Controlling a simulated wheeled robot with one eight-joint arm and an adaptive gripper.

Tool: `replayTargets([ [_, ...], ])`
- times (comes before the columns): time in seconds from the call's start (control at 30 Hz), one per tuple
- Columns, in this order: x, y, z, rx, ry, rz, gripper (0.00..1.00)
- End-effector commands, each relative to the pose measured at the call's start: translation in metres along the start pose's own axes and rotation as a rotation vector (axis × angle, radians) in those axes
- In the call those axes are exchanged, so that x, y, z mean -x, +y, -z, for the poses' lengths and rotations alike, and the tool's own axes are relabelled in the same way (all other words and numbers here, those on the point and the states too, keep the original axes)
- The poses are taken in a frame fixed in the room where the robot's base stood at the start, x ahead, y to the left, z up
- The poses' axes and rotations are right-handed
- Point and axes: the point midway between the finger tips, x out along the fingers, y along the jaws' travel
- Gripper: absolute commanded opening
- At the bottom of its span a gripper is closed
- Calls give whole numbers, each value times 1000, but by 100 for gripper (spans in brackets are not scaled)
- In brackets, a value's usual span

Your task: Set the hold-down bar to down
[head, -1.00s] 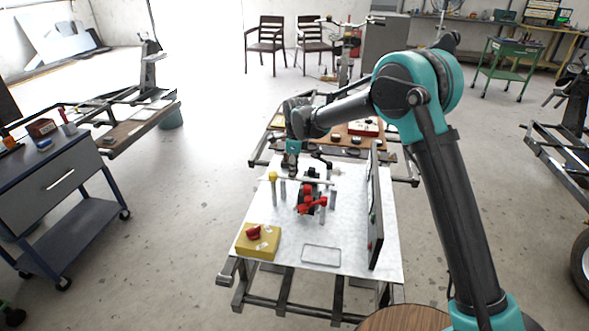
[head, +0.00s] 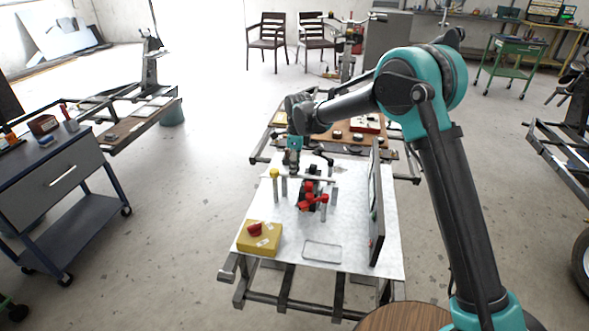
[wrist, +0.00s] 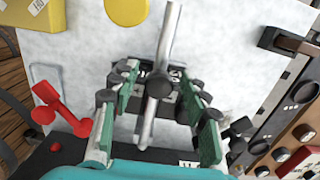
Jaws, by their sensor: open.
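The hold-down bar (wrist: 168,40) is a slim grey rod in the wrist view, running lengthwise between the fingers of my gripper (wrist: 160,84). A dark round piece (wrist: 160,86) is on the bar, between the fingertips. The gripper is open, with the green-padded fingers on either side of the bar; I cannot tell whether they touch it. In the head view my gripper (head: 293,166) points down over the far part of the white board, and the pale bar (head: 315,180) lies near it. The bar's height above the fixture is hard to tell.
A yellow-topped post (head: 274,172) stands left of the bar. Red levers (head: 312,201) are in front of it. An upright dark panel (head: 375,210) bounds the right side.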

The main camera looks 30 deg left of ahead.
Motion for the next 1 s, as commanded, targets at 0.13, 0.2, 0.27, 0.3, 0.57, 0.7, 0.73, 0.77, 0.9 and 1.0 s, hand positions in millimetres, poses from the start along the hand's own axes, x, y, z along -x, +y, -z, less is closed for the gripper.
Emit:
replayTargets([
  [0.13,22,0,0,0,0,0,46],
  [0.2,37,0,0,0,0,0,46],
  [0.27,49,0,0,0,0,0,46],
  [0.3,58,0,0,0,0,0,46],
  [0.57,100,0,0,0,0,0,46],
  [0.7,111,0,0,0,0,0,46],
  [0.73,112,0,0,0,0,0,46],
  [0.77,113,0,0,0,0,0,46],
  [0.9,114,0,0,0,0,0,46],
  [1.0,114,0,0,0,0,0,46],
])
